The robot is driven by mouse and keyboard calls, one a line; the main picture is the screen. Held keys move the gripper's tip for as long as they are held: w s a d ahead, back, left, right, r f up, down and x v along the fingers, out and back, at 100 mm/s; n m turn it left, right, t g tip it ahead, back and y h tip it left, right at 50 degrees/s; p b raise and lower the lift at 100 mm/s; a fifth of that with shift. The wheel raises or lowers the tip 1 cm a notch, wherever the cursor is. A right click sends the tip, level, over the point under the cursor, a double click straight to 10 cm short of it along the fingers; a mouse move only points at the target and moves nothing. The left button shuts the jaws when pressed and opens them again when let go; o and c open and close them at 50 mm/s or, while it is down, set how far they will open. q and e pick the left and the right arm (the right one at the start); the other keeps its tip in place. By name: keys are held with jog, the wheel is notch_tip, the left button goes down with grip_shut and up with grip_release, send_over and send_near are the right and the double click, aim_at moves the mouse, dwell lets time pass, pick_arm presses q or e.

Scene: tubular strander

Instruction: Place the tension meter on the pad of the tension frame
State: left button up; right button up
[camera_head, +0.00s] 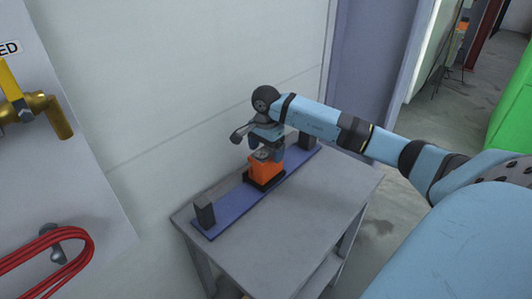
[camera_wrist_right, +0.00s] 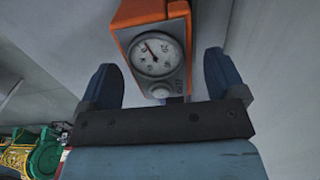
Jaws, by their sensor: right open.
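The orange tension meter (camera_head: 266,170) stands upright at the middle of the tension frame, a long blue plate (camera_head: 232,206) with a dark post near each end. A black pad (camera_head: 264,185) shows around the meter's foot, and the meter appears to rest on it. My right gripper (camera_head: 267,146) is just above the meter, with its jaws open. In the right wrist view, the meter (camera_wrist_right: 152,48) shows its round dial between and beyond the two spread fingers, with gaps on both sides. My left gripper is not in view.
The frame lies along the wall side of a grey table (camera_head: 310,205), whose front part is bare. A wall panel with a brass valve (camera_head: 35,103) and a coiled red hose (camera_head: 50,262) is at the left. A green body (camera_head: 513,110) stands at the far right.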

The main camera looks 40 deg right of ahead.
notch_tip(320, 180, up, 11)
dwell(0.3)
jog(key=shift+s+f, duration=0.1)
jog(key=shift+f, duration=0.1)
dwell(0.3)
